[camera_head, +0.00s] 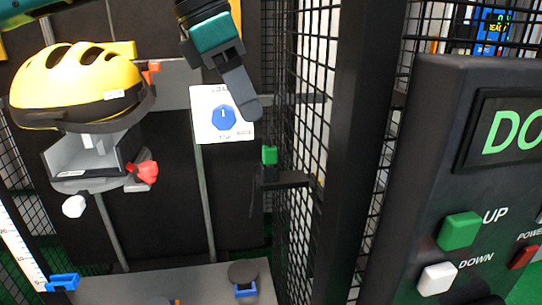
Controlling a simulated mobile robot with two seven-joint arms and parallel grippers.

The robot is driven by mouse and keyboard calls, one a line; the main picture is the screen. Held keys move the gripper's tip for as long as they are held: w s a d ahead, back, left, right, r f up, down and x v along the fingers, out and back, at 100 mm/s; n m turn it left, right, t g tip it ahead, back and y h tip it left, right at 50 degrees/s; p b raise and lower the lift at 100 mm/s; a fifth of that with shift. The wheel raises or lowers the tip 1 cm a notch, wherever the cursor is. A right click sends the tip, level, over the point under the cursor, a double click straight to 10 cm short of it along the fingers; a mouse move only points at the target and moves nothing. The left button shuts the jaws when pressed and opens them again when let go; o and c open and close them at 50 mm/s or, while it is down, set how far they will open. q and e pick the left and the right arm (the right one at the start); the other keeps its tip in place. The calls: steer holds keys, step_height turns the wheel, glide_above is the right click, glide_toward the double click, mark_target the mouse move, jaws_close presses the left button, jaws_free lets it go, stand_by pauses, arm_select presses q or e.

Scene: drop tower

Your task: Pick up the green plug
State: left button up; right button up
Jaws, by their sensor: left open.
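The green plug (269,155) is a small green block at the middle of the view. It sits at the inner end of a dark bracket (288,179) next to the mesh cage wall. My left gripper (247,107) comes in from the top left, pointing down and to the right. Its fingertips are above and slightly left of the plug in the picture, apart from it, with nothing seen between them. The fingers overlap in this view. The lower part of the plug is hard to make out. My right gripper is not in view.
A yellow helmet (80,84) rests on a grey carriage at the left. A white sign (222,128) hangs behind the gripper. A black post (350,150) and the control panel (440,185), with green and white buttons, stand at the right. A grey base plate (190,278) lies below.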

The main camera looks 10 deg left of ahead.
mark_target(268, 147)
arm_select(q)
steer(key=x, duration=0.2)
steer(key=shift+d+f, duration=0.2)
steer(key=shift+f, duration=0.15)
steer(key=x, duration=0.5)
steer(key=shift+p, duration=0.3)
steer(key=c, duration=0.9)
